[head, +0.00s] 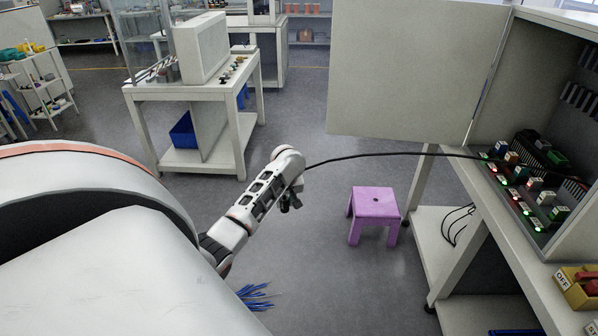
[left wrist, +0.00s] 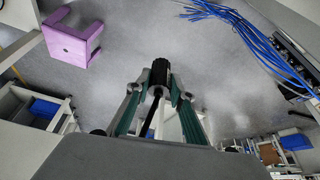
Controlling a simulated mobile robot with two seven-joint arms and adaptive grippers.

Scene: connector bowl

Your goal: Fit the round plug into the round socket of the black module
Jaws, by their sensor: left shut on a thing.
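My left gripper (head: 291,201) hangs over open floor in the middle of the head view, well left of the cabinet. In the left wrist view my left gripper (left wrist: 160,88) is shut on the black round plug (left wrist: 159,73), which sits between its two fingertips. The plug's black cable (head: 390,154) runs from my left wrist across to the board in the cabinet. Several small modules with green lights stand on that board (head: 520,192). A dark ribbed block (head: 533,150) is among them; I cannot tell whether it is the black module. The round socket cannot be made out. My right gripper is out of view.
The open cabinet door (head: 415,65) stands between the back of the room and the board. A purple stool (head: 375,204) is on the floor below the cable. A white workbench (head: 190,88) is behind.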

